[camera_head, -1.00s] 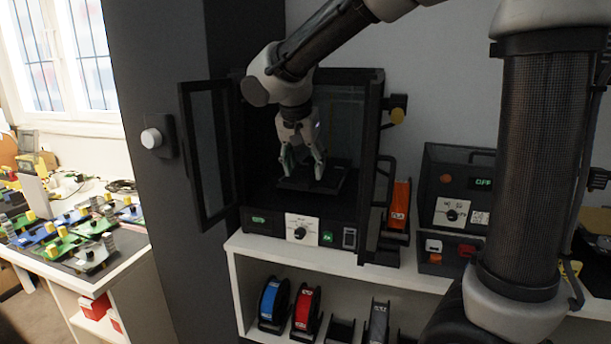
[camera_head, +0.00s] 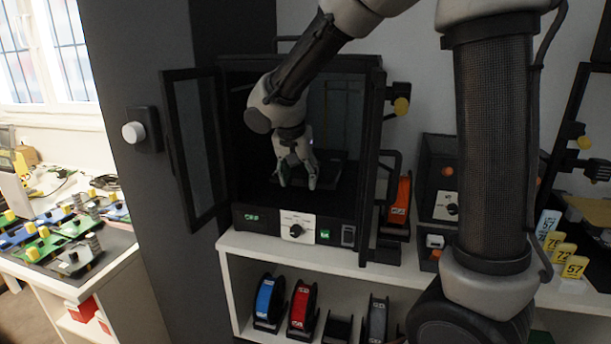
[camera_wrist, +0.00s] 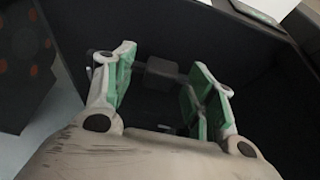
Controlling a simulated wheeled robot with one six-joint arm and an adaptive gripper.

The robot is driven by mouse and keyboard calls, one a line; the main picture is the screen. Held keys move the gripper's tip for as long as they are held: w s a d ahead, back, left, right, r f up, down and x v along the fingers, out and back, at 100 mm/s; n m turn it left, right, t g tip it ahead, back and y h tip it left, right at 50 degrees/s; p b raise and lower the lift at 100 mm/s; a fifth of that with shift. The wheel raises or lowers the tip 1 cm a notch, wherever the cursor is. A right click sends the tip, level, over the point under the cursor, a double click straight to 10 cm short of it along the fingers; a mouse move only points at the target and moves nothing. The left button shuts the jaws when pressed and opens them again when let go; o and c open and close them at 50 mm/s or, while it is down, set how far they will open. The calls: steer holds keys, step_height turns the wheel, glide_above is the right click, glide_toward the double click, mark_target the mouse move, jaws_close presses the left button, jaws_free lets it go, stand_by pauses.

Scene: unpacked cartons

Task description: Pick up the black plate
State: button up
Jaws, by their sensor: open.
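The black plate (camera_head: 331,172) lies low inside the open black machine (camera_head: 224,120), dark against a dark interior, partly hidden behind my gripper. My gripper (camera_head: 297,185) points down inside the machine, in front of and to the left of the plate's visible part. In the wrist view my gripper (camera_wrist: 163,70) has its green-padded fingers apart. A small dark block shows beyond and between them in that view, and I cannot tell whether it belongs to the plate. I see nothing held.
The machine's door (camera_head: 195,145) is swung open on the left, beside a grey wall. A white shelf (camera_head: 290,252) carries the machine, with blue and red spools below. An orange spool (camera_head: 400,200) stands to the right. Number tags (camera_head: 564,262) stand at far right.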

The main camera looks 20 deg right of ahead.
jaws_close()
steer(key=shift+r, duration=0.15)
steer(key=shift+r, duration=0.3)
steer(key=s+a, duration=1)
steer(key=s, duration=0.5)
steer(key=shift+r, duration=1.1)
